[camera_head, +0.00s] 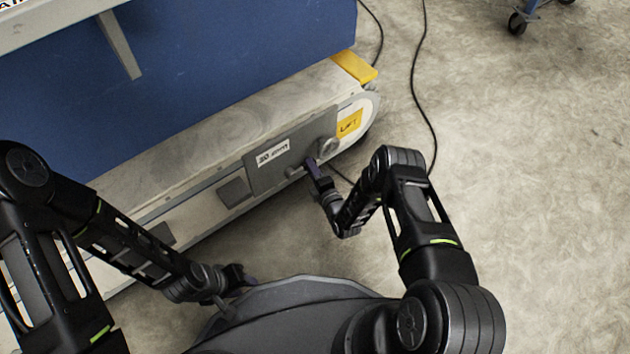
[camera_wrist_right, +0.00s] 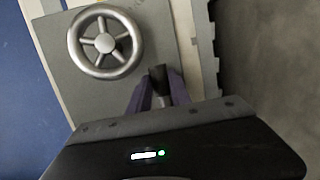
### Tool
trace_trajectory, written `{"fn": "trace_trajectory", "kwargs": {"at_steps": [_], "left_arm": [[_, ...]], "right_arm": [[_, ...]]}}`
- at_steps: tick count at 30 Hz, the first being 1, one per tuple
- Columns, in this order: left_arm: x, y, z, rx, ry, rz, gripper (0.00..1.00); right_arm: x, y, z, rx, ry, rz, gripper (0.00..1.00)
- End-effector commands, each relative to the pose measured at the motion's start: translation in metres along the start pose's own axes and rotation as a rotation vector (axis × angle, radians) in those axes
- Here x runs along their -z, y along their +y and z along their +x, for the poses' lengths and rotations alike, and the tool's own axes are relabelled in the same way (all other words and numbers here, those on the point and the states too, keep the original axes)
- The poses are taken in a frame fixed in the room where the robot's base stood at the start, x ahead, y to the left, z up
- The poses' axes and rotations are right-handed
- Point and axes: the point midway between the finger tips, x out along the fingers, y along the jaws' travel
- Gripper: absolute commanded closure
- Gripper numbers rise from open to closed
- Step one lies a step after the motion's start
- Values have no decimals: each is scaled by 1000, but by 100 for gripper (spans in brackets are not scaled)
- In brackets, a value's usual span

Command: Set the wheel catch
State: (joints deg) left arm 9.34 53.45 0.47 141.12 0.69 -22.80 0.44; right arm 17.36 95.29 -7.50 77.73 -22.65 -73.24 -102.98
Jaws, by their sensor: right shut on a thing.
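The silver spoked handwheel (camera_wrist_right: 105,43) is on a grey panel and shows small in the head view (camera_head: 327,147). Beside it is the wheel catch, a short lever with a dark grip (camera_wrist_right: 158,76); its silver part shows in the head view (camera_head: 294,172). My right gripper (camera_head: 310,166) is at the catch, and its purple fingers (camera_wrist_right: 159,92) are shut around the dark grip. The fingers and palm hide the lower part of the catch. My left gripper (camera_head: 241,276) is low near my own base, away from the panel; its finger opening is not clear.
The grey panel (camera_head: 262,176) with a white label (camera_head: 273,153) is on the side of a long pale machine base. A yellow label (camera_head: 349,123) is right of the wheel. A black cable (camera_head: 412,82) lies on the floor. The floor at right is mostly clear.

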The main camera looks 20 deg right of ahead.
Motion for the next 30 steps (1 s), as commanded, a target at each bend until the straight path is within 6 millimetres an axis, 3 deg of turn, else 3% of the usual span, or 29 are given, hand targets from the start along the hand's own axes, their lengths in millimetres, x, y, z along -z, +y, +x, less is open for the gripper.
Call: {"fn": "trace_trajectory", "kwargs": {"at_steps": [14, 15, 22, 30], "left_arm": [[1, 0, 2, -1, 2, 0, 64], [1, 0, 2, -1, 2, 0, 64], [1, 0, 2, -1, 2, 0, 64], [1, 0, 1, -1, 1, 0, 64]], "right_arm": [[-1, 3, 7, -4, -2, -21, 100], [-1, 3, 7, -4, -2, -20, 73], [-1, 3, 7, -4, -2, -19, 55], [-1, 3, 6, -3, -2, -18, 54]]}}
